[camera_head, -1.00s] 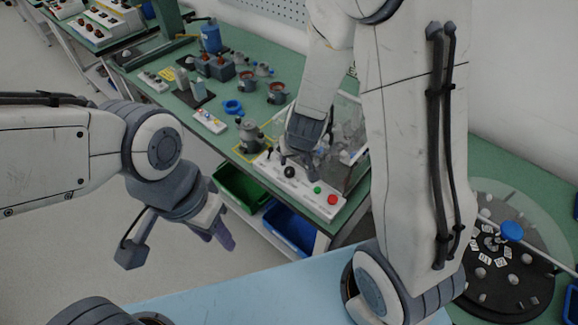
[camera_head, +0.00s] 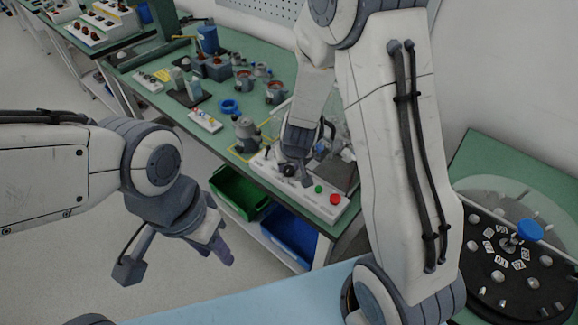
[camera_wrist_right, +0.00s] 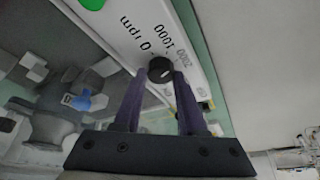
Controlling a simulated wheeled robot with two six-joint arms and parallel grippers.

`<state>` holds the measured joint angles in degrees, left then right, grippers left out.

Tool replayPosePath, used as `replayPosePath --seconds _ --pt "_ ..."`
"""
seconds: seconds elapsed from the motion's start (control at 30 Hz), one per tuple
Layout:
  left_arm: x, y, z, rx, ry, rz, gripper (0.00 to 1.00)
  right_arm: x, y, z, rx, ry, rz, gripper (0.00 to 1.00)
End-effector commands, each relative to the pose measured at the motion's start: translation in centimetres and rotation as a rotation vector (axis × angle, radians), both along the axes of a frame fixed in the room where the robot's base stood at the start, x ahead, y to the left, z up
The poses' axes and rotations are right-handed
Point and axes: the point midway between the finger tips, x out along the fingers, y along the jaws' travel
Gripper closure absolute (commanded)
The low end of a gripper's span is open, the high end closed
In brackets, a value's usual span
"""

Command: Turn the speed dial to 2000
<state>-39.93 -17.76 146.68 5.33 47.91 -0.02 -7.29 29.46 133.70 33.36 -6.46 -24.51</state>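The black speed dial (camera_wrist_right: 159,69) sits on the white control panel (camera_wrist_right: 130,35), beside the printed labels "0 rpm", "1000" and "2000". A small pale mark shows on the dial; its exact reading is unclear. My right gripper (camera_wrist_right: 161,78) has its two purple fingers apart, one on each side of the dial at the tips. A firm grip on it is not visible. In the head view the dial (camera_head: 288,170) is partly covered by my right gripper. My left gripper (camera_head: 221,250) hangs over the floor, far from the panel; its finger gap is unclear.
The panel also has a green button (camera_head: 318,189) and a red button (camera_head: 335,198). A motor-like part (camera_head: 247,135) stands behind it. Green (camera_head: 235,190) and blue (camera_head: 290,235) bins sit below the table edge. A round black turntable (camera_head: 515,275) is at right.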

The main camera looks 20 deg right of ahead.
Motion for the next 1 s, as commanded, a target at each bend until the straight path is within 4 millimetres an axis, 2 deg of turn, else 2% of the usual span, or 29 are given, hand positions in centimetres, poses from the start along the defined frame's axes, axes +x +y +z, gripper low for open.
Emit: replayPosePath --seconds 0.03,0.07,0.1,0.37,1.0 --pt "0.0 0.0 0.0 0.0 0.0 0.0 0.6 0.0 0.0 0.0 0.0 0.0 0.0 0.85" --pt "0.0 0.0 0.0 0.0 0.0 0.0 0.6 0.0 0.0 0.0 0.0 0.0 0.0 0.97" --pt "0.0 0.0 0.0 0.0 0.0 0.0 0.6 0.0 0.0 0.0 0.0 0.0 0.0 1.0" --pt "0.0 0.0 0.9 0.0 0.0 0.0 0.6 -0.1 0.0 0.2 -0.001 0.002 -0.023 1.0" --pt "0.0 0.0 9.8 0.0 0.0 0.001 0.6 -0.1 0.1 0.5 -0.003 0.004 -0.412 1.0"
